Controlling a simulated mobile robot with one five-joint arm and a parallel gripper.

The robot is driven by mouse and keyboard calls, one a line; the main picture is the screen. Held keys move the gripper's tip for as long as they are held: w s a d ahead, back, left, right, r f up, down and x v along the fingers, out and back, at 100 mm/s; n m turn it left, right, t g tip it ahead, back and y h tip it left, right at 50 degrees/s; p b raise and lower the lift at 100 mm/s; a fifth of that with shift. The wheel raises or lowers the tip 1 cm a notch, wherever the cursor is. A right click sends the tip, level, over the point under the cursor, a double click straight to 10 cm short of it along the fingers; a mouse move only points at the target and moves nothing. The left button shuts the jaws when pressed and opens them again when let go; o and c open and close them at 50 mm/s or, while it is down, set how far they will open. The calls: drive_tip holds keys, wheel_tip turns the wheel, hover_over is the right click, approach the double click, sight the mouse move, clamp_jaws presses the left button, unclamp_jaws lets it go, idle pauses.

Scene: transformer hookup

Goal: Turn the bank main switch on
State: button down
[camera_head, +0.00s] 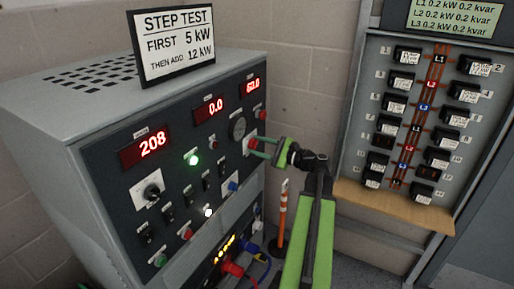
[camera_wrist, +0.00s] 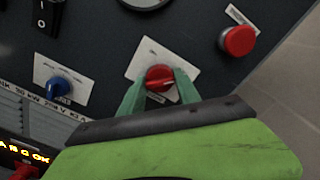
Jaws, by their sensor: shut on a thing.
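A red rotary knob (camera_wrist: 158,74) on a white plate sits on the dark front panel of the load bank cabinet (camera_head: 60,115). Its label is too small to read, so I cannot confirm it is the bank main switch or read its position. In the head view the knob (camera_head: 251,143) is at the panel's right side, below a round dial. My gripper (camera_wrist: 160,88) is shut on the red knob, one green finger on each side. In the head view my gripper (camera_head: 259,147) reaches the panel from the right.
A red mushroom button (camera_wrist: 237,41) is up and right of the knob, and a blue knob (camera_wrist: 57,86) is to the left. A lit green lamp (camera_head: 193,160) and displays reading 208 (camera_head: 145,147), 0.0 and 60.0 show. A breaker panel (camera_head: 355,135) hangs at right.

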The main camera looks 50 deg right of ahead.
drive_tip(key=shift+d, duration=0.1)
drive_tip(key=c, duration=0.9)
unclamp_jaws()
drive_tip(key=shift+o, duration=0.2)
drive_tip(key=shift+s, duration=0.1)
drive_tip(key=v, duration=1.7)
drive_tip(key=shift+s, duration=0.15)
drive_tip(key=shift+f, duration=0.1)
